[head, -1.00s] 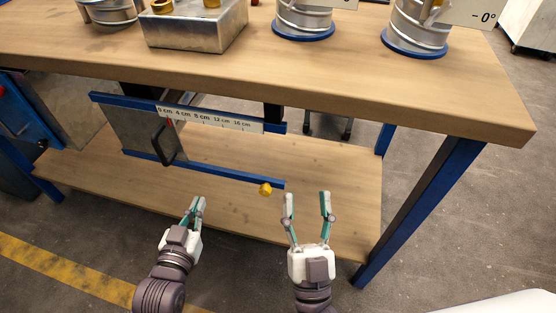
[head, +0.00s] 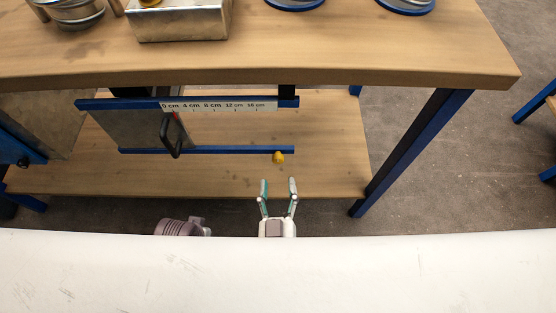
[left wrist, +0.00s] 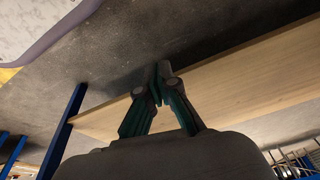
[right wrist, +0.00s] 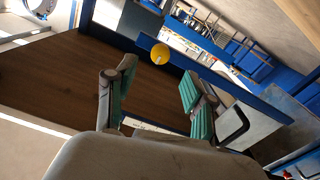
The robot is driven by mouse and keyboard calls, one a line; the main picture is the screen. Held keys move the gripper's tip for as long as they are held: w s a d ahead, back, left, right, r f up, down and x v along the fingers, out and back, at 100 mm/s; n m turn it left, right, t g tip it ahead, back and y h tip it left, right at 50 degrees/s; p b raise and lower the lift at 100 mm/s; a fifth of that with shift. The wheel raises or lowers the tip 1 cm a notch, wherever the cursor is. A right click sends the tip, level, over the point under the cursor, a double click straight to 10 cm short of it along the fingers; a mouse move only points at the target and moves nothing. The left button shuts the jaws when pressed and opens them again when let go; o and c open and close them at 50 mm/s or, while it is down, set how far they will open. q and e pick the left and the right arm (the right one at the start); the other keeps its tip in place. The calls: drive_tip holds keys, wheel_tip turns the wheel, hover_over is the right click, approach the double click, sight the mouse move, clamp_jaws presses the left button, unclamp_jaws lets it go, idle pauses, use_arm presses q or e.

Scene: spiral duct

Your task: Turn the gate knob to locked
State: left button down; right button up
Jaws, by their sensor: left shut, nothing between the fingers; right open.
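The yellow gate knob (head: 278,157) sits at the right end of the lower blue rail of the gate under the bench. The grey gate plate (head: 140,130) with a black handle (head: 170,136) is at the left of the rails. My right gripper (head: 278,182) is open and empty, just below the knob and apart from it. In the right wrist view the knob (right wrist: 160,54) shows beyond and between the open fingers (right wrist: 155,85). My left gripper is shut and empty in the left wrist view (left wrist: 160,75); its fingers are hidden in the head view.
A scale strip (head: 220,105) runs along the upper blue rail (head: 130,103). The bench top (head: 300,60) overhangs the gate, and a lower shelf (head: 320,175) lies beneath. A blue bench leg (head: 415,150) stands to the right. A large white surface (head: 280,275) covers the bottom of the head view.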

sight(278, 161)
drive_tip(key=w, duration=0.6)
drive_tip(key=shift+w+b, duration=0.3)
drive_tip(key=shift+w, duration=0.1)
use_arm(q)
wheel_tip(278, 161, up, 3)
drive_tip(key=shift+w+f, duration=0.1)
use_arm(e)
clamp_jaws()
